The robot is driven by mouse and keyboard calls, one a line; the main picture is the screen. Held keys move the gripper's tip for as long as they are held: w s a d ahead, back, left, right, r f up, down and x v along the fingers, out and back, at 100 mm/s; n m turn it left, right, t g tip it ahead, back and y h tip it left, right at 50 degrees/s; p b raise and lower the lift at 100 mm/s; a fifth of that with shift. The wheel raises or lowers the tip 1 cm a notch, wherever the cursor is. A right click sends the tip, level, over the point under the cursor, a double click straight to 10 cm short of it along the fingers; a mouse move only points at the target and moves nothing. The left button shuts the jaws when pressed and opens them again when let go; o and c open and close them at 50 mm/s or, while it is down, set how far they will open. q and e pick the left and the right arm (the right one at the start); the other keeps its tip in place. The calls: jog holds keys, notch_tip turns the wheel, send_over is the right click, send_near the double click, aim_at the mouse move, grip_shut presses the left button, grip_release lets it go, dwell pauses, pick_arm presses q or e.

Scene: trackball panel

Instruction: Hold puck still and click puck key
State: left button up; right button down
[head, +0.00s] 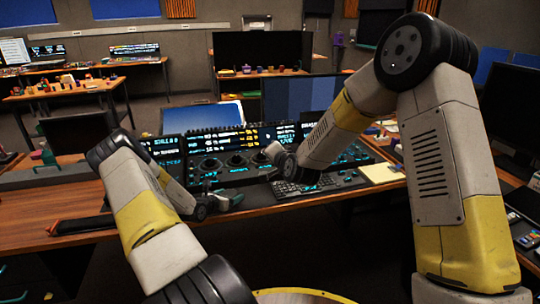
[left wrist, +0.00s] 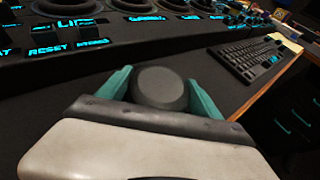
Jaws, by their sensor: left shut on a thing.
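The puck (left wrist: 162,88) is a dark round knob with a smooth top, seen in the left wrist view. The teal fingers of my left gripper (left wrist: 160,95) are shut on it from both sides, low over the dark panel surface. In the head view my left gripper (head: 224,201) is at the front edge of the panel (head: 262,205), and the puck is hard to make out there. Lit keys, one marked RESET (left wrist: 48,51), lie beyond the puck; I cannot tell which is the puck key. My right arm reaches over the panel's right part; its fingers cannot be made out.
A black keyboard (left wrist: 251,58) lies right of the puck. Knobs and lit screens (head: 240,137) line the panel's back. A yellow pad (head: 382,173) lies at the panel's right. The wooden desk (head: 40,217) has free room at the left.

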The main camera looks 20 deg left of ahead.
pick_arm(q)
jog(key=shift+s+a+f, duration=0.15)
jog(key=shift+a+f, duration=0.05)
jog(key=o, duration=1.6)
jog(key=shift+d, duration=0.1)
jog(key=shift+d+r, duration=0.1)
jog(key=shift+r, duration=0.05)
jog(key=v, duration=1.1)
jog(key=shift+s+r, duration=0.15)
jog(key=shift+s, duration=0.2)
jog(key=shift+v, duration=3.05)
